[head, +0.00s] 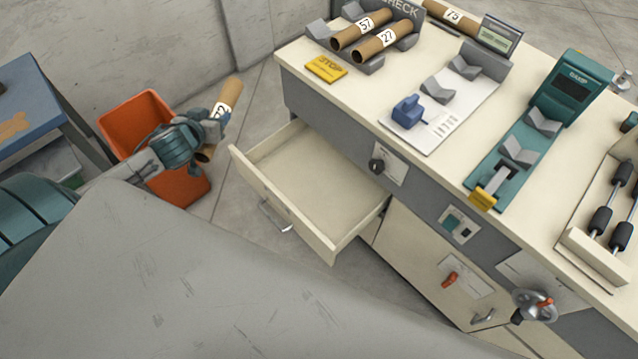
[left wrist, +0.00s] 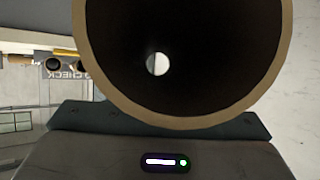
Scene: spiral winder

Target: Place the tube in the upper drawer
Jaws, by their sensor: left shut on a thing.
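My left gripper (head: 212,117) is shut on a brown cardboard tube (head: 231,92) with a white number label. It holds the tube in the air, tilted, above and beside the orange bin and left of the drawer. In the left wrist view the tube's open end (left wrist: 180,60) fills much of the picture, dark inside with a bright spot at its far end. The upper drawer (head: 285,209) is pulled out from the bench and looks empty. My right gripper is not in view.
An orange bin (head: 183,187) stands on the floor left of the drawer. The bench top (head: 345,107) carries two numbered tubes (head: 388,41) on a grey rack, a yellow STOP tag (head: 326,69), and teal and grey cradles. A blue table (head: 35,100) is at far left.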

